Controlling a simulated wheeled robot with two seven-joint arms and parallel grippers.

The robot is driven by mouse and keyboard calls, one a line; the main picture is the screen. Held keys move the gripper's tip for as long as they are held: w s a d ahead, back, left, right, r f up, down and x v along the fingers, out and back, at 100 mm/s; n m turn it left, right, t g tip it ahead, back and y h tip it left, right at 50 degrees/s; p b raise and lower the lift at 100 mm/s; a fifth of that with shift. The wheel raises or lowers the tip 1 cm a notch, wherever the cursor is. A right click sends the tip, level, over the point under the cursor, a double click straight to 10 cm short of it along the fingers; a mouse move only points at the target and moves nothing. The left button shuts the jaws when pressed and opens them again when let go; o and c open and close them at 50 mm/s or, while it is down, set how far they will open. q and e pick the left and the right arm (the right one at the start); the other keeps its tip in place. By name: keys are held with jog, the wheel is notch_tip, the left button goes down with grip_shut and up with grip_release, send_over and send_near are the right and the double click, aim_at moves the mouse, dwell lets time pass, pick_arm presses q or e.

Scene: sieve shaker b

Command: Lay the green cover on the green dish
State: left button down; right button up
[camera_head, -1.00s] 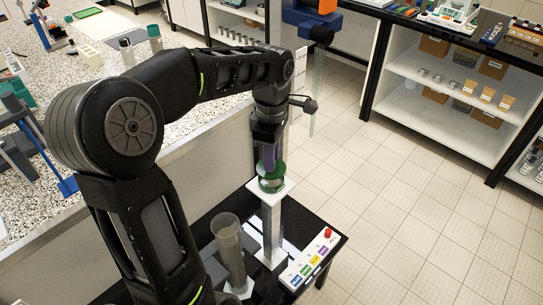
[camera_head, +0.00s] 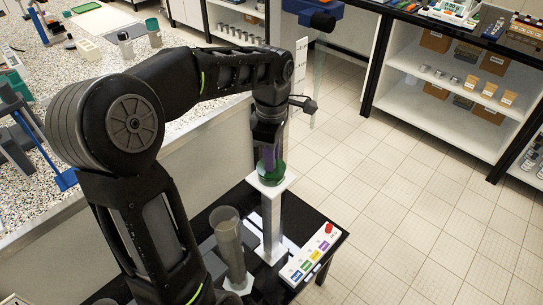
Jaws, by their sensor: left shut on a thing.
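My left gripper (camera_head: 269,158) points down over a white pedestal (camera_head: 272,226) on the black table and is shut on the green cover (camera_head: 266,167). The green dish (camera_head: 271,182) is on the square white top of the pedestal, directly under the cover. Cover and dish now look like one green stack with no clear gap. I cannot tell whether the cover lies fully level on the dish, because the fingers and the small size hide the seam. My right gripper is not in view.
A grey translucent cylinder (camera_head: 229,240) stands left of the pedestal. A white panel with coloured buttons (camera_head: 309,256) lies at the table's right edge. A speckled bench (camera_head: 180,121) runs behind my left arm. A blue device (camera_head: 312,13) is at the top. Tiled floor is free to the right.

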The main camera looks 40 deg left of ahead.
pick_arm(q)
jog(key=shift+f+b, duration=0.3)
jog(key=shift+f, duration=0.15)
jog(key=c, duration=1.2)
grip_release()
notch_tip(320, 180, up, 8)
jog(key=shift+f, duration=0.1)
